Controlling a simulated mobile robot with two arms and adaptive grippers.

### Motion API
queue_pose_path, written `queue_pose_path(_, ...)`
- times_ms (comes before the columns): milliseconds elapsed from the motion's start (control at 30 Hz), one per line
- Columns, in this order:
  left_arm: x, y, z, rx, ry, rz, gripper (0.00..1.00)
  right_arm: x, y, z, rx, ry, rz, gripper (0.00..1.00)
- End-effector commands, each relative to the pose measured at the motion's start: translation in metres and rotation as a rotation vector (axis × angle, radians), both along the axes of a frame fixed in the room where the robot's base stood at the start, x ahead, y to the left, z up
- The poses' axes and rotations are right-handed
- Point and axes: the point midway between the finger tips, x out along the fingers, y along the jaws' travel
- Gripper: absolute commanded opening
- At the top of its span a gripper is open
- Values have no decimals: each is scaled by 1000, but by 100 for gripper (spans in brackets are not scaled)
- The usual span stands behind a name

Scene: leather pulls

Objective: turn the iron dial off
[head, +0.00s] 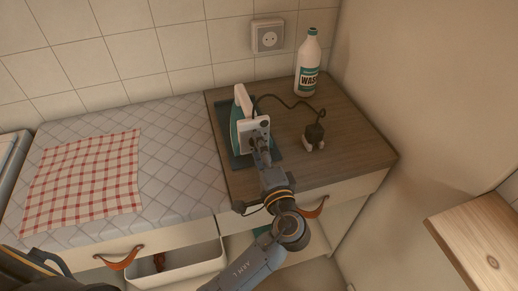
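The iron (239,118), white and teal, rests on a dark mat (274,152) on the wooden counter. My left gripper (259,141) is right at that near side of the iron, coming from the front. Its fingers are too small and overlapped to tell whether they are open or shut, or whether they touch the iron. My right gripper is not in view.
The iron's dark cord runs right to a plug (315,133) lying on the counter (345,150). A wash bottle (307,68) stands behind, near a wall socket (268,37). A checked cloth (85,180) lies on the quilted pad at left.

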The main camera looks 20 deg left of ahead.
Motion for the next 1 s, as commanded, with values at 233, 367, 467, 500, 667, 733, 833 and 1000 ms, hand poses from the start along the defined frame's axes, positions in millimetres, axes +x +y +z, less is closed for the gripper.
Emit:
queue_pose_path(233,-6,-4,0,0,0,0,53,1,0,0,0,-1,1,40)
queue_pose_path(367,-22,-15,0,-2,1,-1,53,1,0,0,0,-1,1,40)
queue_pose_path(467,-41,-28,-1,-2,3,-1,53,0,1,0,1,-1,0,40)
queue_pose_path(500,-48,-33,-1,-1,3,-1,53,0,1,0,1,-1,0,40)
queue_pose_path(667,-75,-51,-1,-1,3,-1,53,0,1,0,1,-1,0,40)
queue_pose_path(733,-84,-57,0,-1,2,0,53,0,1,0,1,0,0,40)
queue_pose_path(833,-93,-63,0,-1,1,-1,53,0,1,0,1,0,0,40)
queue_pose_path(1000,-100,-67,0,-1,1,0,53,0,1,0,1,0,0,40)
